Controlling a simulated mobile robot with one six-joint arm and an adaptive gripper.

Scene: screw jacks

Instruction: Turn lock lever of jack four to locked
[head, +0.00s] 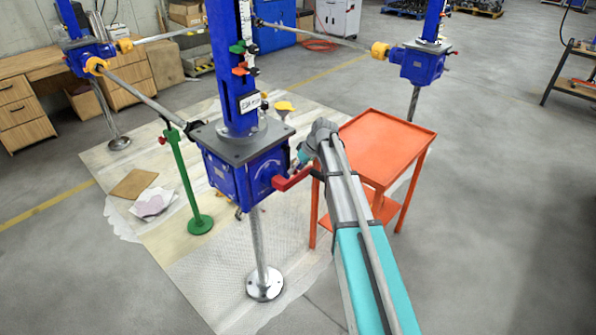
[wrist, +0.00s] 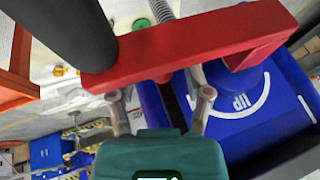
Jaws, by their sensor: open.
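The nearest jack has a blue gearbox (head: 245,175) under a grey plate and a blue column. A red arm (head: 291,179) sticks out from its right side. In the wrist view this red arm (wrist: 190,45) crosses the top, with a dark grey cylinder (wrist: 70,40) at its left end. The blue housing (wrist: 250,115) behind it bears an upside-down "UP" and a white arc. My gripper (wrist: 160,94) is open and empty, its two fingertips just below the red arm; contact cannot be told. I cannot tell which part is the lock lever, nor read the jack's number.
An orange cart (head: 385,140) stands right of the jack, close to my arm. A green stand (head: 190,185) props a shaft at left. Other blue jacks stand at back left (head: 88,57) and back right (head: 422,65). Grey floor at front right is clear.

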